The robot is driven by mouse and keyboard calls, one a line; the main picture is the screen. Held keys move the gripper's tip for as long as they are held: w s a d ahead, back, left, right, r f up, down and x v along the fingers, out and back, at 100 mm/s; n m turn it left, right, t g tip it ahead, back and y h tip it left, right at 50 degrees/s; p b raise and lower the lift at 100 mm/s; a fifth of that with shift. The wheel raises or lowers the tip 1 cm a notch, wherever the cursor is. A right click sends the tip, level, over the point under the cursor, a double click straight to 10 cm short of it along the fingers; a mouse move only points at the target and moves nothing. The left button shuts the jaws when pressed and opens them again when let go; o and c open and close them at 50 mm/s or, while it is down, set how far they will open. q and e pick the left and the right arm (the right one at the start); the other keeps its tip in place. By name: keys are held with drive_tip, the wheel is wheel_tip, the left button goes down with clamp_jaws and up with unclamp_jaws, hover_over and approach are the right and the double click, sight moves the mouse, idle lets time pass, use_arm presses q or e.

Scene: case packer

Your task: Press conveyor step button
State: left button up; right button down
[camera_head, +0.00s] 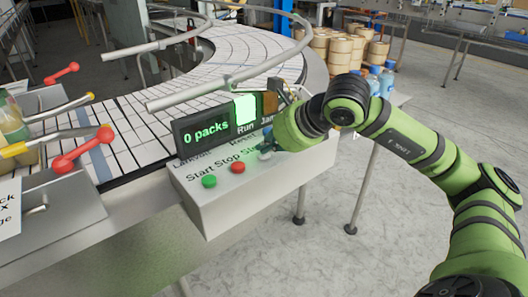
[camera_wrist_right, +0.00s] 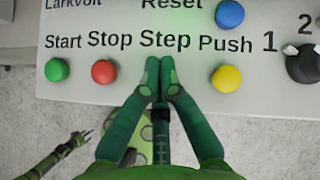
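The control panel (camera_head: 225,205) is a light grey box with a row of buttons. In the right wrist view, the labels Start, Stop, Step and Push run along it. My right gripper (camera_wrist_right: 161,68) is shut and empty, its two green fingertips together just below the word Step (camera_wrist_right: 164,40). The fingers cover the spot under that word, so the step button is hidden there. I cannot tell whether the fingertips touch it. In the head view, my right gripper (camera_head: 267,150) is over the panel's right part. A small green arm end, apparently my left gripper (camera_wrist_right: 80,138), shows at the lower left.
The green start button (camera_wrist_right: 57,70) and red stop button (camera_wrist_right: 104,72) are left of the fingers. The yellow push button (camera_wrist_right: 226,79) and blue reset button (camera_wrist_right: 230,14) are right. A display (camera_head: 205,133) reading 0 packs stands behind. The curved conveyor (camera_head: 235,59) lies beyond.

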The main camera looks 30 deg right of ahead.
sight(267, 155)
drive_tip(key=shift+r+p, duration=0.65)
drive_tip(key=shift+r, duration=0.35)
wheel_tip(267, 155, up, 5)
drive_tip(key=p, duration=0.4)
